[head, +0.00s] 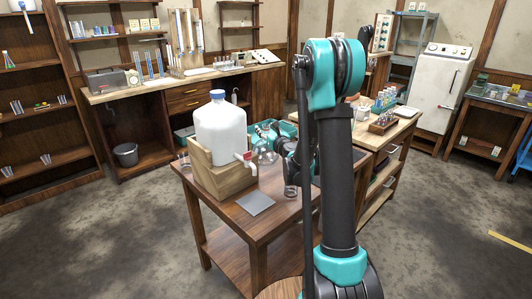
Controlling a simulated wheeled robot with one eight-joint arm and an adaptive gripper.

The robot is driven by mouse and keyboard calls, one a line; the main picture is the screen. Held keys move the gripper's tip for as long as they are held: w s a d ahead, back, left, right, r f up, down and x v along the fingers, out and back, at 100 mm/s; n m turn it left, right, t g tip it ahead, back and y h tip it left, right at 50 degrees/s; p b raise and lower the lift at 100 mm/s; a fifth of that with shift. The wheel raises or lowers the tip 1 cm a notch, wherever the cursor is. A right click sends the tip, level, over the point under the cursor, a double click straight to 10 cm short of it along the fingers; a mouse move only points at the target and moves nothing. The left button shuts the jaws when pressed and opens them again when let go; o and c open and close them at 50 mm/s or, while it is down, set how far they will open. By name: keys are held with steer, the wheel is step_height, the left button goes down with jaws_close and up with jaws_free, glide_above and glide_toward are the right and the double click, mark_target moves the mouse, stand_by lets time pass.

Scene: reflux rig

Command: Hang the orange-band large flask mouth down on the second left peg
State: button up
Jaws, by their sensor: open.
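My gripper (280,147) is partly visible beside the large white jug, low over the near table, mostly hidden behind my own arm. It is open. Clear rounded glassware (266,153) stands just left of it, in front of a teal tray; it may be a flask. No orange band can be made out on it. I cannot tell whether the fingers touch the glass. No pegs can be identified clearly in this view.
The white jug (221,133) with a tap sits in a wooden stand (225,180) on the near table (230,224). The teal tray (289,129) is behind. A grey sheet (256,203) lies in front. A clear glass (291,191) stands near the arm. Open floor lies left.

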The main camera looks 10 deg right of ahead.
steer(key=shift+c, duration=0.6)
jaws_close()
steer(key=shift+r, duration=0.2)
